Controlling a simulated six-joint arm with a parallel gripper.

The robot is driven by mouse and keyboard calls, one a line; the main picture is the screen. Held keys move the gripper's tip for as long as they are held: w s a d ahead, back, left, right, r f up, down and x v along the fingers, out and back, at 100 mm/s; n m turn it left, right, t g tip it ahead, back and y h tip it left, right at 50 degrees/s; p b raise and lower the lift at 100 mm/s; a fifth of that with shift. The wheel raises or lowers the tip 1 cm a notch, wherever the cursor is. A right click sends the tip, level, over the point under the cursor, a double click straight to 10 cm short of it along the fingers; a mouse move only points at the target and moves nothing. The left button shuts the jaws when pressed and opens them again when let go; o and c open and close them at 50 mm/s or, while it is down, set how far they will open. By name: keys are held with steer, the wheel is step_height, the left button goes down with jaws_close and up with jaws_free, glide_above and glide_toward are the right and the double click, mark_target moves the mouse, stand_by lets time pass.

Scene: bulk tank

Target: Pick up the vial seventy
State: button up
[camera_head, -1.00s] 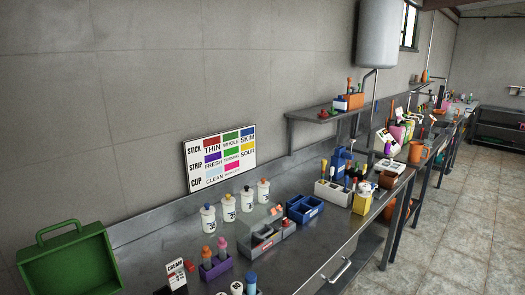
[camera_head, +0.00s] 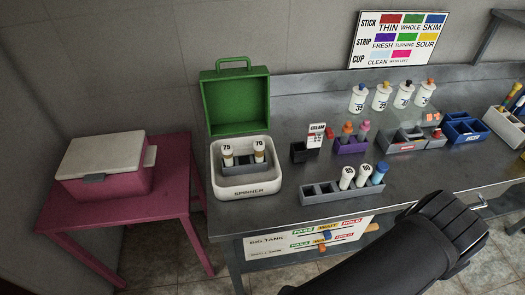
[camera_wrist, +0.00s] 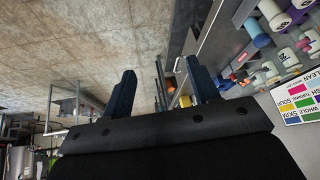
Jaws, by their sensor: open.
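The vial seventy (camera_head: 259,150) stands in a dark holder inside the white spinner tray, with "70" on its white cap. A similar vial marked 75 (camera_head: 227,153) stands to its left in the same holder. The spinner (camera_head: 247,192) sits at the left end of the steel bench. My gripper shows in the wrist view (camera_wrist: 160,88), its two dark fingers wide apart with nothing between them. In the head view my arm crosses the lower right, well to the right of the spinner; the fingertips cannot be made out there.
A grey rack (camera_head: 330,195) with several vials, a small black holder (camera_head: 303,153) and a purple rack (camera_head: 351,145) stand to the right. A pink cooler (camera_head: 103,183) sits on a pink table at left.

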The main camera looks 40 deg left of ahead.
steer(key=w+d+r+m+y, duration=0.1)
steer(key=w+d+r+m, duration=0.2)
steer(key=w+r, duration=0.45)
steer(key=w+d+r+m, duration=0.3)
steer(key=w+r+m, duration=0.15)
steer(key=w, duration=0.65)
steer(key=w+a+n+g+y, duration=0.1)
steer(key=w+a, duration=0.2)
steer(key=a, duration=0.5)
steer(key=w+a+n+y, duration=0.1)
steer(key=w+a, duration=0.2)
steer(key=a, duration=0.6)
steer(key=n+g, duration=0.3)
steer(key=g, duration=0.2)
glide_above(259, 144)
step_height(259, 144, down, 5)
steer(key=shift+h, duration=0.3)
steer(key=f, duration=1.1)
steer(key=shift+w+a+f, duration=0.1)
steer(key=shift+w, duration=0.2)
steer(key=shift+s+f, duration=0.15)
steer(key=shift+f, duration=1.2)
steer(key=shift+s+f, duration=0.1)
steer(key=shift+f, duration=1.25)
